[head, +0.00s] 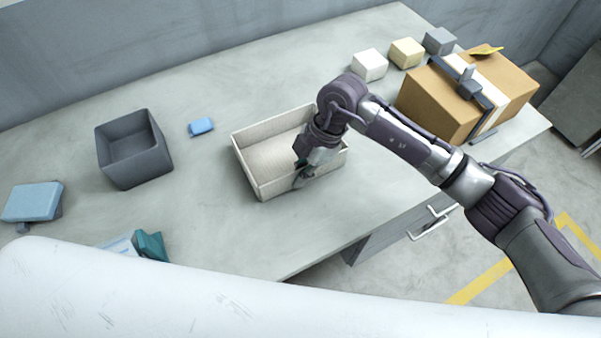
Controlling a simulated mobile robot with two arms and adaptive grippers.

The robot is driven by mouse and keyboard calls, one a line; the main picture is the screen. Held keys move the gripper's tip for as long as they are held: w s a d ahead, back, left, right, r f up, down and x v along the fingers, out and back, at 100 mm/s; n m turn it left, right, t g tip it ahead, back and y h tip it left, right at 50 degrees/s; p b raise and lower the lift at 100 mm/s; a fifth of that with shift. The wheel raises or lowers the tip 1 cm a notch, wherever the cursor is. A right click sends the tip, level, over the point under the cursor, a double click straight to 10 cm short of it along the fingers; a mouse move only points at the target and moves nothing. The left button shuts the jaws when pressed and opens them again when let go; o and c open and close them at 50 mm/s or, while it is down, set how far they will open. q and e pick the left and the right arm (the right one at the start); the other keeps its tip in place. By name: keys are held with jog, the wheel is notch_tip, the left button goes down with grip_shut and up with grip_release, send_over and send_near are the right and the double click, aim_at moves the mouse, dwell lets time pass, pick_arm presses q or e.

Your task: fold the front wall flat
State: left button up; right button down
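A cream, open-topped box (247,168) sits on the grey table in the middle of the head view. Its left and back walls stand up. Its front wall (277,191), on the side nearest me, also looks upright, but my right gripper hides its middle. My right gripper (303,178) reaches down at this wall, with its fingertips at or very near it. I cannot tell whether the fingers touch or pinch the wall, or how far they are apart. My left gripper is not in view.
A dark grey bin (133,150), a small blue block (201,126) and a light blue box (33,202) are left. A teal item (151,245) lies near the front. Several small boxes and a strapped cardboard carton (440,98) stand right. Bare table surrounds the cream box's left side.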

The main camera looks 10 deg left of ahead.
jog(key=shift+d, duration=0.1)
jog(key=shift+s+d+f+t+y, duration=0.1)
jog(key=shift+s+t+y, duration=0.15)
jog(key=shift+t+y, duration=0.3)
jog(key=shift+s+d+f+n+t+y+b, duration=0.1)
jog(key=shift+s+d+n+t+y+b, duration=0.15)
jog(key=shift+t+b, duration=0.3)
jog(key=shift+s+f+n+t+y+b, duration=0.15)
jog(key=shift+t+y+b, duration=0.15)
jog(key=shift+t+b, duration=0.15)
jog(key=b, duration=0.1)
jog(key=t+y+b, duration=0.1)
jog(key=shift+s+d+f+t+y+b, duration=0.1)
jog(key=shift+s+d+t+y+b, duration=0.1)
jog(key=shift+t+y+b, duration=0.15)
jog(key=shift+n+b, duration=0.3)
jog(key=shift+b, duration=0.2)
